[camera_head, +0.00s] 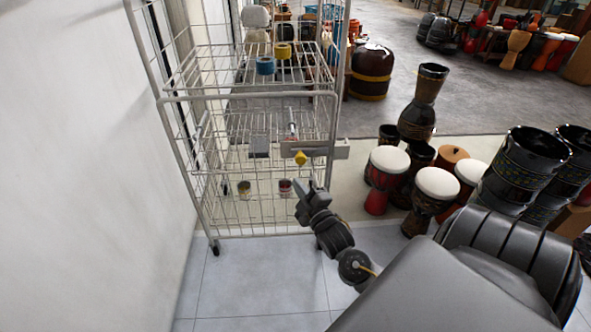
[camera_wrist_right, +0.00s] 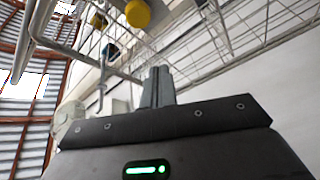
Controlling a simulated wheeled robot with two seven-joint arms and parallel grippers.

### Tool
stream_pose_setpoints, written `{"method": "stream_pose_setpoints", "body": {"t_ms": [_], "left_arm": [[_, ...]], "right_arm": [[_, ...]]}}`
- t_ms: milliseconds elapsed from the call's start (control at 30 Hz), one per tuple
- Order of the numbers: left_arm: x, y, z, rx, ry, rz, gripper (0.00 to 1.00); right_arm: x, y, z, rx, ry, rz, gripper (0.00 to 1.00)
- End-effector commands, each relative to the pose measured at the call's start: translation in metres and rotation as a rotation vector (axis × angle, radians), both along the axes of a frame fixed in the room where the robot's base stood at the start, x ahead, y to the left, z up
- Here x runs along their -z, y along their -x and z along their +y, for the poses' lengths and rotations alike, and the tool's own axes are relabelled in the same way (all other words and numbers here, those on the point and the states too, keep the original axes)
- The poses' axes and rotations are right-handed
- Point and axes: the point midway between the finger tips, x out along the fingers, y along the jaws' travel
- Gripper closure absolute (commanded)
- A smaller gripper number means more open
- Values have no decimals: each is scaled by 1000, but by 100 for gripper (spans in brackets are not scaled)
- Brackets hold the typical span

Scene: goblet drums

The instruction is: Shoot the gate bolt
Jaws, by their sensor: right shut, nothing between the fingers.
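The gate bolt is on the front of the wire cage trolley (camera_head: 178,97). Its yellow knob (camera_head: 300,158) sits on a grey bar (camera_head: 325,148) at the right of the gate. A grey block (camera_head: 258,146) is to the left, with a visible gap between it and the knob. My right gripper (camera_head: 306,187) is shut and empty, a little below the knob in the picture. In the right wrist view its fingers (camera_wrist_right: 158,88) are together, and a yellow round thing (camera_wrist_right: 137,13), apparently the knob, is above them, apart. My left gripper is not in view.
A blue tape roll (camera_head: 265,65) and a yellow one (camera_head: 283,50) sit on a trolley shelf. Two small cans (camera_head: 284,188) are low behind the wires. White-topped drums (camera_head: 389,160) crowd the floor at right. A white wall (camera_head: 80,170) bounds the left. The floor in front is clear.

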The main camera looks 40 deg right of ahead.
Motion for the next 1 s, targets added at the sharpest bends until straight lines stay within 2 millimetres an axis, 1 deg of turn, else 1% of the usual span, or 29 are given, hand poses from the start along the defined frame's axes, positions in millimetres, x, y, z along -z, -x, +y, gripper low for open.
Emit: {"method": "stream_pose_setpoints", "body": {"t_ms": [33, 133, 433, 567, 667, 1000], "left_arm": [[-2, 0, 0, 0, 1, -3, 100], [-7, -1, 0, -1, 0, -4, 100], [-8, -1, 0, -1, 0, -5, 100], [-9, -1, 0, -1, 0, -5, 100], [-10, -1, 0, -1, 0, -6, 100], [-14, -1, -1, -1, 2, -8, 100]], "right_arm": [[-8, 1, 0, 1, 13, -23, 100], [-18, 2, -1, 4, 26, -40, 100], [-18, 1, -1, 3, 25, -39, 100], [-19, -7, -2, 2, 25, -40, 100], [-21, -21, -5, 3, 25, -41, 100], [-31, -88, -21, 3, 24, -39, 100]]}}
